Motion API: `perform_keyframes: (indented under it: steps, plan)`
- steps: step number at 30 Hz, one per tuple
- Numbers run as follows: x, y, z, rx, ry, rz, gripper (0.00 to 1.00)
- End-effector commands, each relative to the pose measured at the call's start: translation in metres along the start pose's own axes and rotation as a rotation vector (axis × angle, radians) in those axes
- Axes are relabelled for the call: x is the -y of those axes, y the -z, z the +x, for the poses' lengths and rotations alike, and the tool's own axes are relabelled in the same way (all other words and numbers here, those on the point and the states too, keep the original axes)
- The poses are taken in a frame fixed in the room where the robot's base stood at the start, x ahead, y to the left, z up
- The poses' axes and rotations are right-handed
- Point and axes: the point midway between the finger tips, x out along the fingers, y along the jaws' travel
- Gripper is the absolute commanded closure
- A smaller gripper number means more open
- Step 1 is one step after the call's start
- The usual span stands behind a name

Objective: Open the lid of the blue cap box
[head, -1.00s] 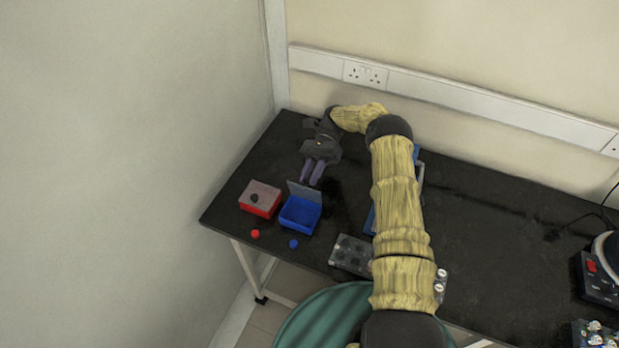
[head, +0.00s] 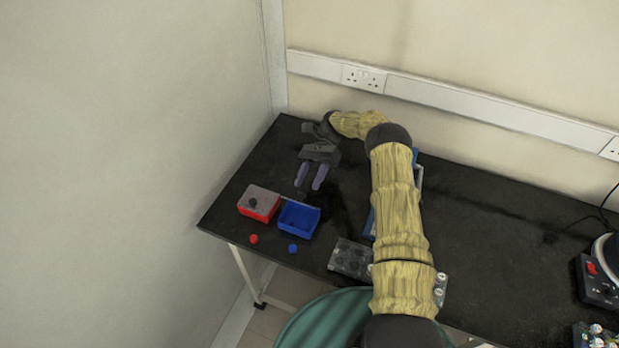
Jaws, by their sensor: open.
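The blue cap box (head: 298,221) sits on the black table, left of centre in the head view. Its inside shows from above, and its lid is swung back behind it, hard to make out. My gripper (head: 311,178) is just behind the box, with its two purple fingers apart and nothing between them. The fingertips are close to the back edge of the box; I cannot tell whether they touch the lid.
A red box (head: 260,204) with a grey lid and a dark knob stands just left of the blue box. A red cap (head: 254,239) and a blue cap (head: 293,248) lie in front, near the table edge. A tray with round dark spots (head: 350,258) lies to the right.

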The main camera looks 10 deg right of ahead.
Motion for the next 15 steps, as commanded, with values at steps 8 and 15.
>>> perform_keyframes:
  steps: [8,15]
  plan:
    - [-0.009,-0.022,-0.006,-0.001,0.002,-0.003,0.57]
    - [-0.027,-0.064,-0.015,0.002,0.002,-0.004,0.57]
